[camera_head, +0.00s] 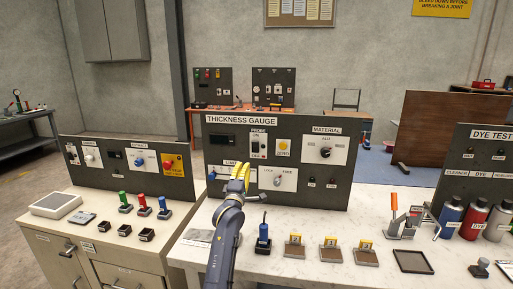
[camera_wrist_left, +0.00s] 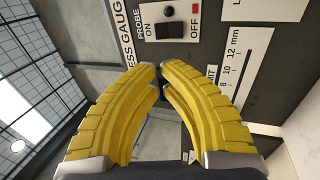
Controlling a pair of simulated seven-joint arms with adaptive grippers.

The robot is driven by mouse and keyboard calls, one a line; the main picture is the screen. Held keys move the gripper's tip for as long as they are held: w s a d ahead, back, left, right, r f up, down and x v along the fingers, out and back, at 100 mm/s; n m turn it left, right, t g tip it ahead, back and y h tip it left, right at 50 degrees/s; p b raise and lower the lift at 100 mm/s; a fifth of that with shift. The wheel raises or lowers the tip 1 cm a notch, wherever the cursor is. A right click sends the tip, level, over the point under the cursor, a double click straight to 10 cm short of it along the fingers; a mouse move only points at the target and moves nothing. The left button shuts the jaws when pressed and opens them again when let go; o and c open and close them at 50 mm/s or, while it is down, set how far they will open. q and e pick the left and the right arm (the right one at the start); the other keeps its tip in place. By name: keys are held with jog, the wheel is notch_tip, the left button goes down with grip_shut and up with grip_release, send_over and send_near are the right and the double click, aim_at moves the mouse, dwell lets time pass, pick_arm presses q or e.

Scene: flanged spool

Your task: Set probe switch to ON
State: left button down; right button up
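The probe switch (camera_head: 257,146) is a small black switch on a white plate in the upper middle of the thickness gauge panel (camera_head: 225,170), with ON above it and OFF below it. In the left wrist view the switch (camera_wrist_left: 168,28) lies just beyond my fingertips, with ON to its left and OFF and a red square to its right. I cannot tell which way its lever leans. My left gripper (camera_head: 240,172) has yellow fingers in front of the panel, below the switch. My right gripper is out of view.
The material dial (camera_head: 325,152) and a lock/free dial (camera_head: 278,180) are to the right on the panel. A blue-handled tool (camera_head: 263,232) and several yellow-marked blocks (camera_head: 330,242) stand on the white bench below.

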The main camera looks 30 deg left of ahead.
aim_at(252, 143)
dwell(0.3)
pick_arm(q)
jog(key=x, duration=1.4)
jog(key=shift+f, duration=0.1)
